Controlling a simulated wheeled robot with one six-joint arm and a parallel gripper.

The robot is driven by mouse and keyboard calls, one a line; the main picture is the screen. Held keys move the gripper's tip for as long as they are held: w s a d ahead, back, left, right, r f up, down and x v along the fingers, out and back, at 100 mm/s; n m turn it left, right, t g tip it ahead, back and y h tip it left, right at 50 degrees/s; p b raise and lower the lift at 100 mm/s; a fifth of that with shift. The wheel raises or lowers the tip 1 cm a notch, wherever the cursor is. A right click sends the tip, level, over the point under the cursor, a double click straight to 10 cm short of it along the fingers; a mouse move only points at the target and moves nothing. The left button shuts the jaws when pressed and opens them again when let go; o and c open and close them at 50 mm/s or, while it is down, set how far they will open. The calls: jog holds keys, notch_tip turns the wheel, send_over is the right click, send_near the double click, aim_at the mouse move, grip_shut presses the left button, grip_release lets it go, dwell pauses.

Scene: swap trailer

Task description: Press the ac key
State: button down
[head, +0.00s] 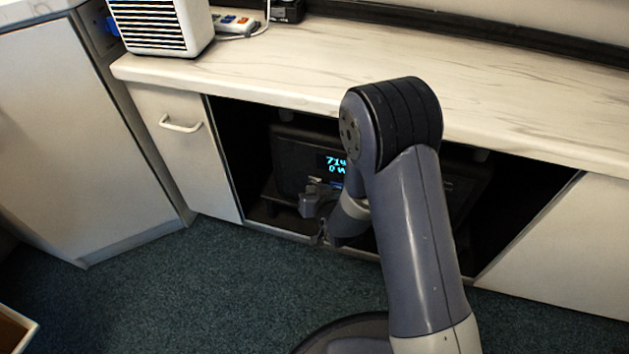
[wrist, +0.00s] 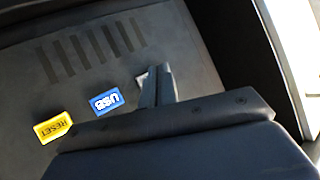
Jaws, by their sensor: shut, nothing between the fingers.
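A dark power unit (head: 290,155) stands inside the open bay under the counter, with a lit cyan display (head: 336,163) on its front. My gripper (head: 308,206) is shut and empty, low in front of the unit's left part. In the wrist view the fingertips (wrist: 156,84) are close to the unit's face, just beside a blue USB label (wrist: 106,102); I cannot tell if they touch. A yellow RESET label (wrist: 53,128) lies further left, and both labels appear upside down. No key marked ac can be made out; my arm hides part of the front.
The bay's side wall (head: 226,160) is left of the unit, and the marble-look counter (head: 300,62) overhangs above. A white cabinet door with a handle (head: 181,124) is at left. Vent slots (wrist: 92,47) mark the unit's face.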

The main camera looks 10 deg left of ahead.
jog(key=shift+w, duration=0.15)
jog(key=shift+w+b, duration=0.3)
jog(key=shift+w, duration=0.4)
dwell(0.8)
dwell(0.4)
jog(key=shift+s+b, duration=0.5)
jog(key=shift+s, duration=0.35)
jog(key=s+b, duration=0.1)
jog(key=s, duration=0.4)
jog(key=shift+a, duration=0.2)
dwell(0.3)
